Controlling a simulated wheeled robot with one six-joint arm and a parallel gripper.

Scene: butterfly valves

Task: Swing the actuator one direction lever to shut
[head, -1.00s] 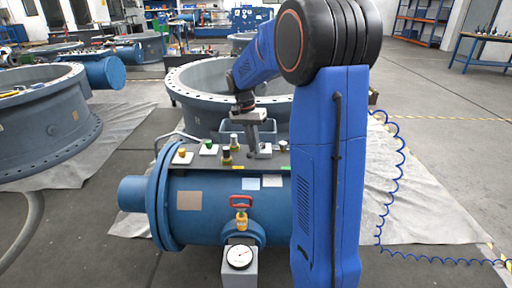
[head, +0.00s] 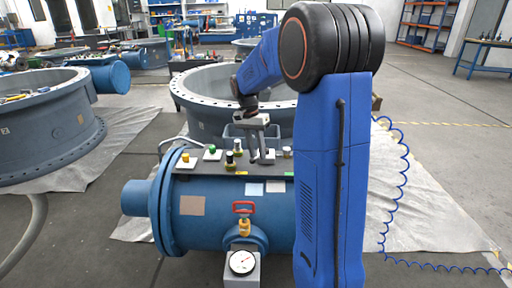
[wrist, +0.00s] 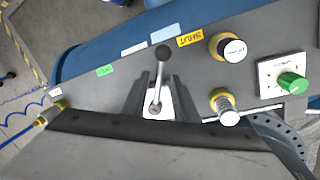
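The actuator (head: 205,225) is a blue horizontal cylinder with a dark panel (wrist: 85,95) on top. In the wrist view, a lever (wrist: 162,53) with a black ball knob and a metal stem rises from a white plate on this panel. A yellow SHUT label (wrist: 190,37) lies to the right of the knob and a green label (wrist: 105,70) to the left. My gripper (wrist: 156,88) is open, with its dark fingers on both sides of the lever and gaps between. In the head view my gripper (head: 258,148) is over the panel and largely hides the lever.
Beside the lever stand two yellow-collared knobs (wrist: 232,48) (wrist: 225,104) and a green button (wrist: 292,83). A red-handled valve (head: 242,208) and a gauge (head: 241,262) are in front of the actuator. A large flanged ring (head: 190,95) stands behind.

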